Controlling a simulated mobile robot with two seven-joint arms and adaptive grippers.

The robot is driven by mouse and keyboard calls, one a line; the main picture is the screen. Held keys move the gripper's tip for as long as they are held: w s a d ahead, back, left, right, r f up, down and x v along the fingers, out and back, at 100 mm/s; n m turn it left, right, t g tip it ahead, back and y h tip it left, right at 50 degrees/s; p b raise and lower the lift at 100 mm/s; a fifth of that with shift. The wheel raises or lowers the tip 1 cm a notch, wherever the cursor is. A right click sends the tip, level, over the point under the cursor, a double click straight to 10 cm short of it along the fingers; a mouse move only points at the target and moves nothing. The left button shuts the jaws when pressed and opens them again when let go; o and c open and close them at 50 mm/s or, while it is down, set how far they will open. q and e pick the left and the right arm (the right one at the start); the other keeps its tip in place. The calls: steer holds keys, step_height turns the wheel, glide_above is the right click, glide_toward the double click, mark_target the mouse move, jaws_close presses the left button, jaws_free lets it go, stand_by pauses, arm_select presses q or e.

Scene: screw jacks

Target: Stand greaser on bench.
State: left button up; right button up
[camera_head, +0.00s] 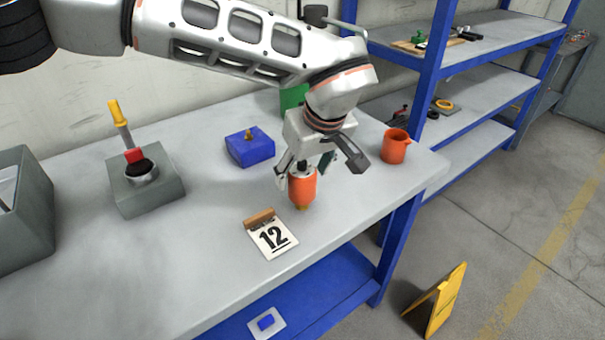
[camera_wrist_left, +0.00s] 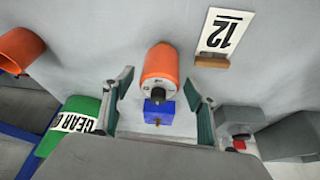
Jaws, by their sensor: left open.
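The greaser, as I take it, is an orange cylinder (camera_head: 302,187) with a dark collar at its upper end and a small brass tip at its lower end. It is near the front of the grey bench (camera_head: 215,240). My left gripper (camera_head: 318,170) is open above and around its upper end. In the left wrist view the orange cylinder (camera_wrist_left: 160,63) lies between and beyond the spread fingers (camera_wrist_left: 160,88), its pale end with a dark centre facing the camera. I see no finger closed on it. Whether its brass tip touches the bench is unclear. My right gripper is out of view.
A number 12 card (camera_head: 271,238) lies close in front of the greaser. A blue block (camera_head: 248,149) and a green container (camera_head: 293,97) are behind; an orange cup (camera_head: 396,147) is right. A grey lever box (camera_head: 146,190) stands left. Bare bench lies between the lever box and card.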

arm_select(q)
steer(key=p+v, duration=0.1)
steer(key=v, duration=1)
steer(key=shift+p, duration=0.3)
